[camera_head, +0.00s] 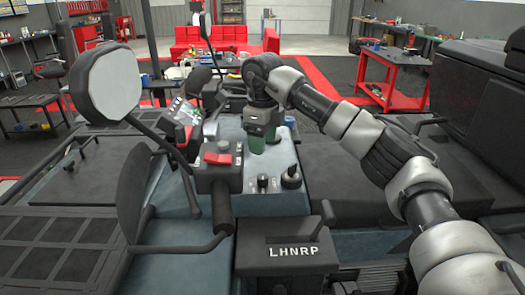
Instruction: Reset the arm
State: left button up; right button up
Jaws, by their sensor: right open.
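My right arm (383,150) comes in from the lower right, reaches forward and bends down at its far end. My right gripper (265,141) points down over the blue-grey control console of the vehicle. Its jaws are open, with green parts at their lower end, and I see nothing held between them. I cannot tell whether the tips touch the console. My left gripper is not in view.
A red switch (218,158) sits on a black control box left of my right gripper. Black knobs (291,178) stand on the console in front of it. A round mirror (105,82) rises at the left. A red work table (393,72) stands farther back.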

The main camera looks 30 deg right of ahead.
jog(key=shift+r, duration=0.25)
dwell(0.3)
